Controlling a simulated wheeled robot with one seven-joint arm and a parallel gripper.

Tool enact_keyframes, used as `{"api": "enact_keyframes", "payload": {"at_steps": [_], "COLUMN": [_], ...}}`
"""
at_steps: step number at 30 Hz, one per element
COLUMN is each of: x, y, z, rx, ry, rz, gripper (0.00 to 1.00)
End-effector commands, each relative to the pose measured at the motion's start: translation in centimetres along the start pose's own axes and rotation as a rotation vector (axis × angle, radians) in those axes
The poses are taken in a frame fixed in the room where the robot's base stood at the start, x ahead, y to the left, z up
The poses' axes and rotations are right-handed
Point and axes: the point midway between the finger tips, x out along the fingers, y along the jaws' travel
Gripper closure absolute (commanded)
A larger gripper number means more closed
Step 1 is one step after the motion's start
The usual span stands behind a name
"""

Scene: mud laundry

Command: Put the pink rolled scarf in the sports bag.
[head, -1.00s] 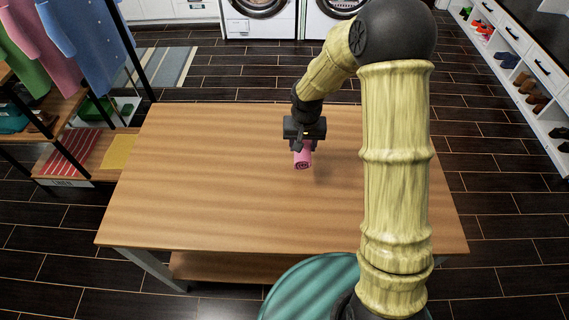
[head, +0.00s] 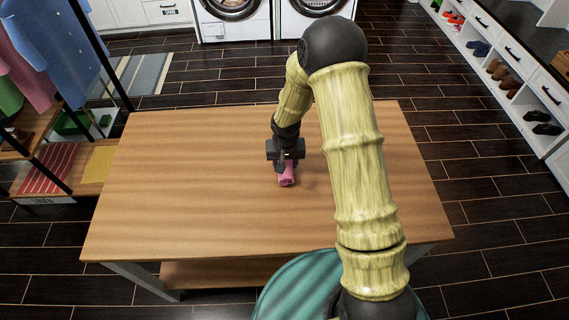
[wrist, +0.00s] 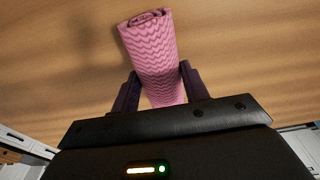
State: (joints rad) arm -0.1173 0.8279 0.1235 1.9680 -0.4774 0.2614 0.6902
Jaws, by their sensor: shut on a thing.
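The pink rolled scarf (head: 287,180) is at my gripper (head: 286,168) over the middle of the wooden table (head: 180,190). In the wrist view the scarf (wrist: 151,52) has a wavy pattern and a spiral end, and lies between the two dark fingers of my gripper (wrist: 158,88). My gripper is shut on it. I cannot tell whether the scarf touches the table top or is a little above it. No sports bag is seen in either view.
The table top is otherwise bare. A clothes rack with shelves (head: 85,185) stands at the left. A white shoe shelf (head: 500,75) is at the right, and washing machines (head: 232,20) are at the back. Dark floor lies open around the table.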

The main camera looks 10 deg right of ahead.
Motion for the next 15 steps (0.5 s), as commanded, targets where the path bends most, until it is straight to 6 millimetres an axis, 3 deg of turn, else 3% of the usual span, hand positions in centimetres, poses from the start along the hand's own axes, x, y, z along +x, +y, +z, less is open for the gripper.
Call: {"api": "enact_keyframes", "payload": {"at_steps": [3, 14, 15], "x": [0.98, 1.36, 1.27], "y": [-0.23, -0.24, -0.24], "z": [0.16, 0.19, 0.18], "rx": [-0.004, -0.004, -0.004], "ry": [0.000, 0.001, 0.001], "rz": [-0.001, -0.001, -0.001], "gripper": [0.80, 0.80, 0.49]}}
